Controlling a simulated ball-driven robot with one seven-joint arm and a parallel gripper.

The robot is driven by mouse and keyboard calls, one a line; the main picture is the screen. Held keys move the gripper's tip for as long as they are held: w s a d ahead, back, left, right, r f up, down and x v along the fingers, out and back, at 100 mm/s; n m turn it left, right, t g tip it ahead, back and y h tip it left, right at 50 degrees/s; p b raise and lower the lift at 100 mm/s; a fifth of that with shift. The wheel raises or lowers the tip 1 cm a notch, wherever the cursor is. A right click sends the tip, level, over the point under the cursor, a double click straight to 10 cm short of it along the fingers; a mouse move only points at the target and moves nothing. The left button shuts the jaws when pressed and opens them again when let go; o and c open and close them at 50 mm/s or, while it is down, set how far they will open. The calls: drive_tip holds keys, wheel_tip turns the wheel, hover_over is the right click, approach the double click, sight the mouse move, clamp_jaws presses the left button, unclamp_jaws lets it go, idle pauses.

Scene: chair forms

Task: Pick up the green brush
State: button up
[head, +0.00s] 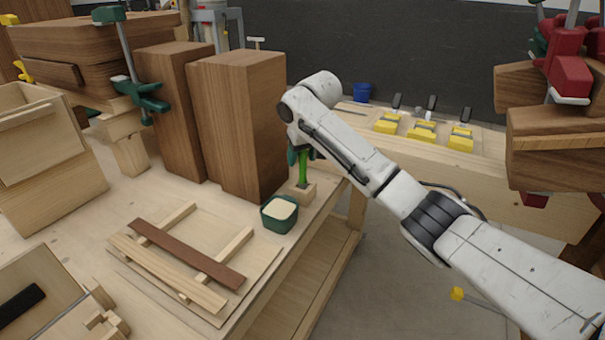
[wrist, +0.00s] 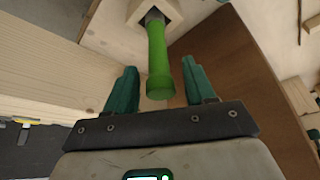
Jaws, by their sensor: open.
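The green brush (head: 303,167) stands upright in a small wooden block holder (head: 298,191) near the right edge of the workbench. In the wrist view the green handle (wrist: 159,62) points toward my gripper (wrist: 160,88), with its other end inside the opening of the wooden holder (wrist: 140,18). My gripper's two green fingers are open, one on each side of the handle's free end, with gaps showing on both sides. In the head view my gripper (head: 297,156) is at the brush's top, partly hidden by my arm. The brush's lower end is hidden in the holder.
Tall brown wooden blocks (head: 238,125) stand close to the left of the brush. A green tub with pale contents (head: 279,214) sits in front of it. Wooden strips (head: 186,254) lie on the workbench (head: 75,235). Another bench with yellow tools (head: 422,131) is behind my arm.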

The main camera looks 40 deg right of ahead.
drive_tip(key=shift+x, duration=1.05)
clamp_jaws()
